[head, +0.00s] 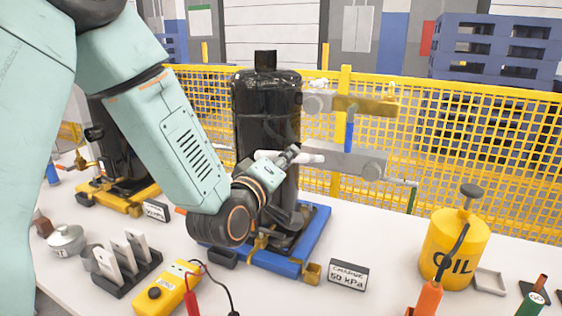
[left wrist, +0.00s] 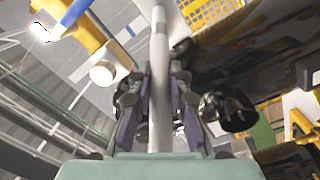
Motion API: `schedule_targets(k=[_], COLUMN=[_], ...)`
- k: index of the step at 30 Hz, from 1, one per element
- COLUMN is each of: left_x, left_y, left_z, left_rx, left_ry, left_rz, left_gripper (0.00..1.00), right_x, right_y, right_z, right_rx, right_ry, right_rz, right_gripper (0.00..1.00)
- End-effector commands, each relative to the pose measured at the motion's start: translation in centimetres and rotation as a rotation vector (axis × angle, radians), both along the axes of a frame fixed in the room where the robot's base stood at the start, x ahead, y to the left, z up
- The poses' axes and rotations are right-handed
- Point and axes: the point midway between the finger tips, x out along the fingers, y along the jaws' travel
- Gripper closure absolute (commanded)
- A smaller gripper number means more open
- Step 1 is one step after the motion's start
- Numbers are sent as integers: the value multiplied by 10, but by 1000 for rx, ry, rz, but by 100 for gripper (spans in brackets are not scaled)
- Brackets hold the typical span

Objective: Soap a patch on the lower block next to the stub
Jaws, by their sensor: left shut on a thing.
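My left gripper (head: 290,155) is in front of the black compressor and is shut on a slim white stick (head: 310,158). In the left wrist view, the fingers (left wrist: 158,105) close on both sides of the white stick (left wrist: 159,60), which points away from the wrist. The grey lower block (head: 343,160) sticks out right of the compressor (head: 265,105); the stick's right end overlaps its left part, and I cannot tell if they touch. A round end (head: 373,172) and a thin stub (head: 402,181) show at its right. No soap is visible on it. My right gripper is out of view.
Above the lower block are a blue handle (head: 349,130) and a brass-coloured upper bar (head: 365,106). A yellow oil can (head: 455,250), a pressure sign (head: 348,275) and a yellow meter (head: 168,288) stand on the white table (head: 385,240). A yellow fence (head: 480,150) runs behind.

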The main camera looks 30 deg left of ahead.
Motion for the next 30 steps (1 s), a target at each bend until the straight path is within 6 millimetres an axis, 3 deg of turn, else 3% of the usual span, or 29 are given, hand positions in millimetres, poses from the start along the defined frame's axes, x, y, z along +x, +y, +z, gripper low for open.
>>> schedule_targets(k=[6,14,30], left_x=[2,3,3], left_y=[-19,-27,5], left_z=[-1,0,1], left_rx=[7,1,-3], left_ry=[0,-1,0], left_rz=[-5,-1,2], left_gripper=[100,100,100], right_x=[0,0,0], right_y=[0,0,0], right_z=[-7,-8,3], right_rx=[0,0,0], right_ry=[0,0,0], right_rz=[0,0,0], right_gripper=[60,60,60])
